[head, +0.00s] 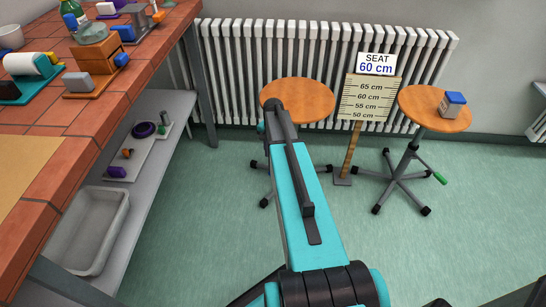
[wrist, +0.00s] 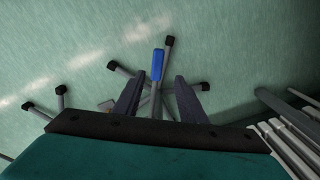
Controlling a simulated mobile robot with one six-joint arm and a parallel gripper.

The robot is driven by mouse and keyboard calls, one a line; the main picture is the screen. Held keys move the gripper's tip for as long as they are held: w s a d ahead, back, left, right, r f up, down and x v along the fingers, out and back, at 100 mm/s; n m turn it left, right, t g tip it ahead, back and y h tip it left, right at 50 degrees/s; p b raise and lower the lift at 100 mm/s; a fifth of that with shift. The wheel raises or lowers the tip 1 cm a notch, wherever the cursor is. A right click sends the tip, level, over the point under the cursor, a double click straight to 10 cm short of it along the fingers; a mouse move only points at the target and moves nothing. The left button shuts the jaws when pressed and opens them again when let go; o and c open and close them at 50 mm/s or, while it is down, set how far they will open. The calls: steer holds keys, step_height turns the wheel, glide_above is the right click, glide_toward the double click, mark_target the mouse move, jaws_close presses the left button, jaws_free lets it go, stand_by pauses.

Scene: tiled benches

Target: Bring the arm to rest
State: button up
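My teal arm (head: 300,205) reaches forward from the bottom of the head view and overlaps the left stool (head: 298,97), which has a round orange seat. My gripper's end is hidden there. In the wrist view my gripper (wrist: 159,76) has its two dark fingers spread apart, with nothing held between them. A blue-handled lever (wrist: 157,65) shows in the gap between the fingertips, above a stool's grey base legs with black feet. I cannot tell how far the lever is from the fingers.
A right stool (head: 418,105) carries a blue-topped block (head: 453,104) and has a green lever (head: 440,178). A height gauge (head: 368,97) stands between the stools, marked "SEAT 60 cm". A white radiator (head: 240,70) lines the wall. A tiled bench (head: 60,130) is at left; floor is clear at lower right.

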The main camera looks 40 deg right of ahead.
stand_by(0.5)
steer(key=shift+w+a+r, duration=0.1)
steer(key=shift+a+r, duration=0.1)
steer(key=s+a+f+n+g+p, duration=0.15)
steer(key=s+a+p, duration=0.35)
steer(key=a, duration=0.6)
steer(key=s+a+f+n+g+p, duration=0.1)
steer(key=s+a+f+n+p, duration=0.25)
steer(key=a, duration=0.65)
steer(key=s+a+r+n+g+p, duration=0.1)
steer(key=s+a+n+p, duration=0.3)
steer(key=s, duration=0.8)
steer(key=s+a+n+g+p, duration=0.2)
steer(key=s+a+n+p, duration=0.2)
steer(key=s, duration=0.9)
steer(key=shift+a+r+n, duration=0.4)
steer(key=shift+a+n, duration=0.2)
steer(key=shift+a, duration=1.3)
